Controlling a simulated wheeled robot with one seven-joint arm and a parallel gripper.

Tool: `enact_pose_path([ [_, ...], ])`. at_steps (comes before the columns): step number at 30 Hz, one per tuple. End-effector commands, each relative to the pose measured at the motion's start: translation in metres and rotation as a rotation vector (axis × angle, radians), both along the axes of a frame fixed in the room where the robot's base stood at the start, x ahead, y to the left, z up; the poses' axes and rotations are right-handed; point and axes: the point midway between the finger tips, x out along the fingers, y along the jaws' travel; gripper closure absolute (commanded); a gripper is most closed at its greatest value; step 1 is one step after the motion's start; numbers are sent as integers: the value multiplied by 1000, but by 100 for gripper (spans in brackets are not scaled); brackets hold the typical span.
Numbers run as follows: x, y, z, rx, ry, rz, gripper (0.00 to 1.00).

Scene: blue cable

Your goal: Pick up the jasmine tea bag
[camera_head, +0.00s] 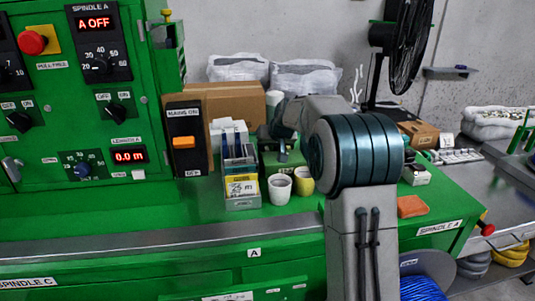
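A small open box (243,203) stands on the green bench, left of two cups. It holds upright packets, with a yellow and white one (241,185) at the front. Its lettering is too small to read, so I cannot tell which packet is the jasmine tea bag. My grey and teal arm rises in front of the bench and bends back to the left. Its far end is above and behind the cups, to the right of the box. My gripper's fingers cannot be made out clearly there, nor whether they hold anything.
A white cup (279,189) and a yellowish cup (303,181) stand right of the box. A black switch panel (188,137) stands behind it on the left. A cardboard box (228,102) is at the back. An orange sponge-like block (411,206) lies right of my arm. The bench's left front is clear.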

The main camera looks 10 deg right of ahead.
Motion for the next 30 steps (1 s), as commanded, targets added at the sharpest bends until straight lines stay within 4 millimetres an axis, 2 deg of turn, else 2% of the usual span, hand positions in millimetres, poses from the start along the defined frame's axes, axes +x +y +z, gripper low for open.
enact_pose_path([
  [8,2,0,-3,-1,-1,-1,61],
  [12,2,0,-2,-1,-1,-1,100],
  [25,2,2,-1,1,-1,2,100],
  [30,2,3,10,1,-4,3,100],
])
